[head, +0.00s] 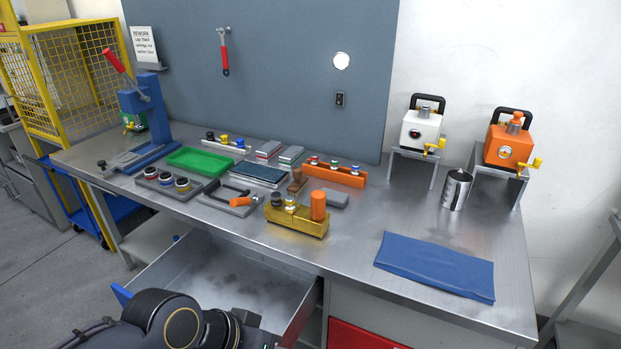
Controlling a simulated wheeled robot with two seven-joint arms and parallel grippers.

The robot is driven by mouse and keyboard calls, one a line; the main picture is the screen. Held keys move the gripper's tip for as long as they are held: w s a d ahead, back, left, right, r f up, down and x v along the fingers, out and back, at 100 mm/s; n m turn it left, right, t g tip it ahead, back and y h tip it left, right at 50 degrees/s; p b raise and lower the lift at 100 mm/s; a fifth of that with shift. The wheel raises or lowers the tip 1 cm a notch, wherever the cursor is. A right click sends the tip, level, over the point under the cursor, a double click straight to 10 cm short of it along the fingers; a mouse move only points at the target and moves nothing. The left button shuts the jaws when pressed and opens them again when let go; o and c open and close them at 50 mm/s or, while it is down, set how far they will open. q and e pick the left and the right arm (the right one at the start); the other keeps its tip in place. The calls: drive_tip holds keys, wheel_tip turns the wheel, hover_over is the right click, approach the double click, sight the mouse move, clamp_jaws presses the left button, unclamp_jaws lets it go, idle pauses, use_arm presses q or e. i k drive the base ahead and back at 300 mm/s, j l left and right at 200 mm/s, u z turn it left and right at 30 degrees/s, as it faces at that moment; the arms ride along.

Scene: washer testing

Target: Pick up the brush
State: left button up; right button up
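A small brown upright object (297,181), which looks like the brush, stands near the middle of the metal workbench (350,222). It is behind the yellow block (296,221) and left of a small grey block (335,198). It is too small for me to make out bristles. A black arm of mine crosses the bottom left in front of the open drawer, well short of the brown object. I see no fingertips of my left gripper. My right gripper is out of the picture.
An orange rack (335,175) stands behind the brown object, and a grey tray with a clamp (229,197) lies to its left. A blue press (147,112) stands at the left. An open drawer (215,275) juts out in front. A blue cloth (434,266) lies right.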

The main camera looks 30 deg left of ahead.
sight(300, 182)
drive_tip(key=i+u, duration=0.1)
drive_tip(key=u, duration=1.85)
drive_tip(key=i+l+u, duration=0.15)
drive_tip(key=l, duration=0.15)
drive_tip(key=l+u, duration=0.2)
drive_tip(key=l, duration=0.15)
